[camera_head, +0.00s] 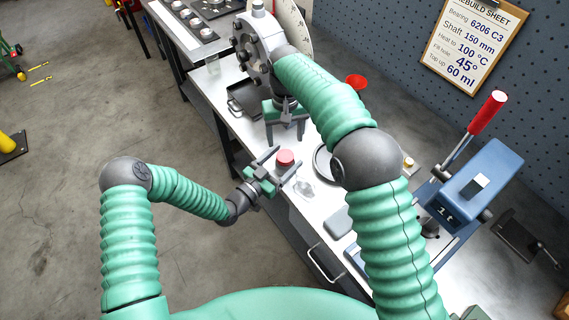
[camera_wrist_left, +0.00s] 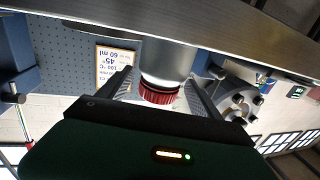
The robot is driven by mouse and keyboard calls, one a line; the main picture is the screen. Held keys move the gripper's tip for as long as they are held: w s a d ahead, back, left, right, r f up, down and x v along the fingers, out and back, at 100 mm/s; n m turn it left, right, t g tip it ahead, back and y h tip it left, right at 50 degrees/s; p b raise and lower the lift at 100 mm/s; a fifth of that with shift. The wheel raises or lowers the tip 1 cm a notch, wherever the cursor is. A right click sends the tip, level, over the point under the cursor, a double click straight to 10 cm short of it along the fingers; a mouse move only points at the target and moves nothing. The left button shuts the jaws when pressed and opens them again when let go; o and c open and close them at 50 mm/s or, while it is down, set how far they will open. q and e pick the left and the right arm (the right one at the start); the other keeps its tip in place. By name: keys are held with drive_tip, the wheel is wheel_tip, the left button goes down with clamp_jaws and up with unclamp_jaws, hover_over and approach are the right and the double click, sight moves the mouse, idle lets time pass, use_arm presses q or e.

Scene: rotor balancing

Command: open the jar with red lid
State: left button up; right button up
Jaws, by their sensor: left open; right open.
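The jar's red lid (camera_head: 285,156) shows on the workbench in the head view, with most of the jar body hidden by my left gripper. In the left wrist view, which is upside down, the ribbed red lid (camera_wrist_left: 159,93) and the pale grey jar body (camera_wrist_left: 165,60) stand between the fingers. My left gripper (camera_head: 284,165) is open, with one finger on each side of the jar. A gap shows beside the lid, and I cannot tell whether either finger touches the body. My right gripper (camera_head: 285,138) is open and empty, pointing down behind the jar.
A clear glass object (camera_head: 304,188) stands close to the jar on the near side. A dark tray (camera_head: 245,98) and a grey rotor machine (camera_head: 258,35) are farther back. A red bowl (camera_head: 355,82) and a blue press (camera_head: 475,185) stand to the right.

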use_arm(q)
drive_tip(key=shift+w+d, duration=0.25)
drive_tip(key=shift+d, duration=0.15)
drive_tip(key=shift+a, duration=0.25)
drive_tip(key=shift+c, duration=1.4)
drive_tip(key=shift+a, duration=0.2)
drive_tip(key=c, duration=0.5)
drive_tip(key=shift+d, duration=0.25)
clamp_jaws()
